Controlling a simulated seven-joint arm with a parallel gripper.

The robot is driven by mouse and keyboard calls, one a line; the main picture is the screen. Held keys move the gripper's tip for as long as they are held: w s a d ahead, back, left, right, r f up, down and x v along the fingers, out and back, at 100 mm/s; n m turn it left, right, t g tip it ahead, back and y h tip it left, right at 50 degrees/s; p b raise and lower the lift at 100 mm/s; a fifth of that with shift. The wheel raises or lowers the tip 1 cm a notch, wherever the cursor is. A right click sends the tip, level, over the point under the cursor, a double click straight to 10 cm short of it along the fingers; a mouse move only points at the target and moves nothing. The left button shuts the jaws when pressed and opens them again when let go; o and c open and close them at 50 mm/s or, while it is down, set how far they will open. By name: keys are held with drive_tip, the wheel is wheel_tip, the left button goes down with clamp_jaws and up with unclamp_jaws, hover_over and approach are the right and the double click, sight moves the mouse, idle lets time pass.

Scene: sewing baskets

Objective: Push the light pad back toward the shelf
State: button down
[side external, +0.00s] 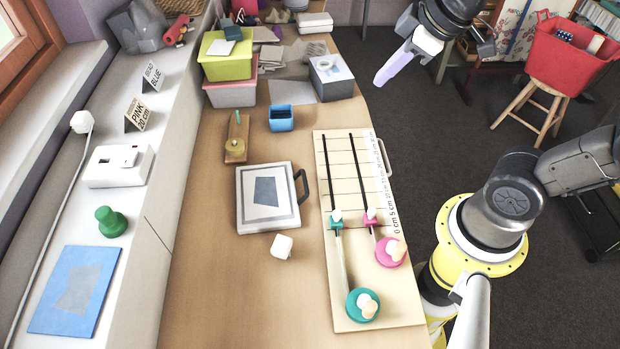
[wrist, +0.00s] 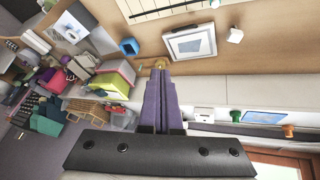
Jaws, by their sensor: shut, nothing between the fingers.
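The light pad (side external: 256,213) is a pale framed panel with a dark handle on its right side and a grey-blue shape on its face. It lies flat on the wooden table, left of the slider board. The wrist view shows the pad (wrist: 206,38) at the top, right of centre. My gripper (side external: 381,80) is raised at the top of the side view, right of the table and well apart from the pad. Its purple fingers (wrist: 160,76) are shut with nothing between them. The white shelf (side external: 130,222) runs along the table's left side.
The slider board (side external: 372,290) with pink and green knobs lies right of the pad. A white cube (side external: 282,245) sits just in front. Behind are a small wooden stand (side external: 236,152) and a blue cup (side external: 281,119). Bare table lies left of the pad.

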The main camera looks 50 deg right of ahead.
sight(262, 187)
drive_tip(key=w+a+f+n+g, duration=0.2)
drive_tip(key=w+f+n+g, duration=0.1)
drive_tip(key=w+f, duration=0.75)
drive_tip(key=f+g, duration=0.1)
drive_tip(key=f, duration=0.6)
drive_tip(key=s+f+g, duration=0.1)
drive_tip(key=f, duration=0.6)
drive_tip(key=s+f+g, duration=0.1)
drive_tip(key=f, duration=0.6)
drive_tip(key=shift+s+a+f+n, duration=0.15)
drive_tip(key=shift+a+f+n, duration=0.05)
drive_tip(key=shift+f+n, duration=0.1)
drive_tip(key=shift+w+a+f, duration=0.1)
drive_tip(key=shift+w+a, duration=0.65)
drive_tip(key=shift+w, duration=0.2)
drive_tip(key=shift+w+a, duration=0.55)
drive_tip(key=shift+w, duration=0.1)
drive_tip(key=w+a, duration=0.2)
drive_tip(key=w, duration=0.1)
drive_tip(key=w+a, duration=0.6)
drive_tip(key=shift+w+a, duration=0.25)
drive_tip(key=shift+w, duration=0.15)
